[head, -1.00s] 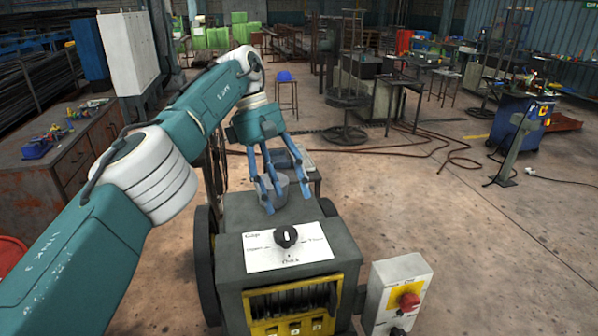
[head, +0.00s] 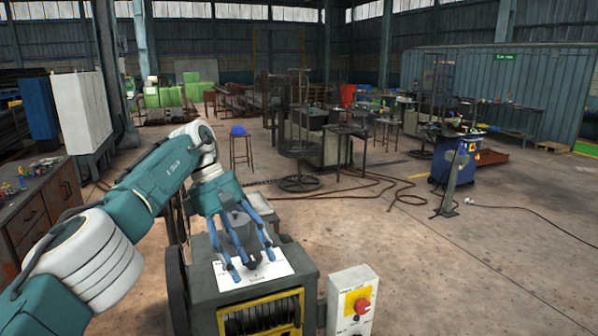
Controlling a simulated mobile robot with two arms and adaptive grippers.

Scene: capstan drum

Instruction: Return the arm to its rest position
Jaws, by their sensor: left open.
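My left gripper (head: 252,267) is open, its blue fingers spread and pointing down over the white label plate on top of the grey machine (head: 205,287). The plate (head: 283,268) is partly covered by the fingers. I cannot tell whether the fingertips touch the plate. My left arm reaches in from the lower left. The grey drum behind the gripper is mostly hidden. My right gripper is not in view.
A control box (head: 340,301) with a red button (head: 361,306) stands at the machine's right front. A wooden cabinet (head: 45,207) is at the left. A blue stool (head: 238,131) and a blue cart (head: 458,155) stand farther back. Open floor lies to the right.

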